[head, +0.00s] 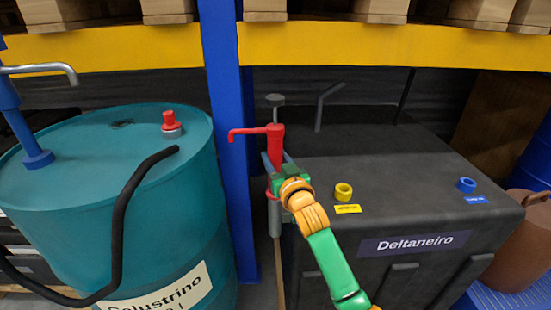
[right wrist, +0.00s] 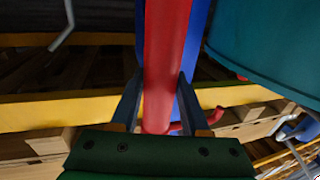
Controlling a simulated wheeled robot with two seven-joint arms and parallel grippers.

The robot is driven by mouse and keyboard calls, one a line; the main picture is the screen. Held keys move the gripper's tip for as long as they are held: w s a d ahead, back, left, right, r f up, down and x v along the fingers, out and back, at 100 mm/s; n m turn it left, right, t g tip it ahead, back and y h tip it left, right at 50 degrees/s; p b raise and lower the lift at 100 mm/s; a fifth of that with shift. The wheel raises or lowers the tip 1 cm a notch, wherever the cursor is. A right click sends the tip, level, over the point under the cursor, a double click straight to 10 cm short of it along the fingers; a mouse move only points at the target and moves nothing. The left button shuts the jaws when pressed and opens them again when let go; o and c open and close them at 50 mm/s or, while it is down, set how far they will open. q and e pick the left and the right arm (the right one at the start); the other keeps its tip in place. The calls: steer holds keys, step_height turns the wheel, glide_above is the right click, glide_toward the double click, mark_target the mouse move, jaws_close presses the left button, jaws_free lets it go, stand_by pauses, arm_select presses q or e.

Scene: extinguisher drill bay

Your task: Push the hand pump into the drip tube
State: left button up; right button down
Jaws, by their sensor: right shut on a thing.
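The hand pump (head: 275,146) is red, with a spout pointing left and a grey plunger knob on top. My left gripper is not in view.
A teal drum (head: 75,235) with a red cap (head: 171,120) and a black hose (head: 125,200) stands left of the blue post (head: 222,110). The black tank (head: 435,180) on the right has a yellow cap (head: 343,191) and a blue cap (head: 467,185). A yellow beam (head: 400,44) crosses behind.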

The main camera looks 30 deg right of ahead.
steer(key=shift+f, duration=0.35)
steer(key=shift+c, duration=1.6)
jaws_free()
steer(key=shift+s, duration=0.1)
steer(key=shift+s+a, duration=0.2)
steer(key=shift+s, duration=0.3)
steer(key=shift+p+v, duration=1.2)
steer(key=shift+v, duration=1.2)
steer(key=v, duration=0.3)
steer(key=shift+p, duration=0.35)
steer(key=shift+f, duration=0.15)
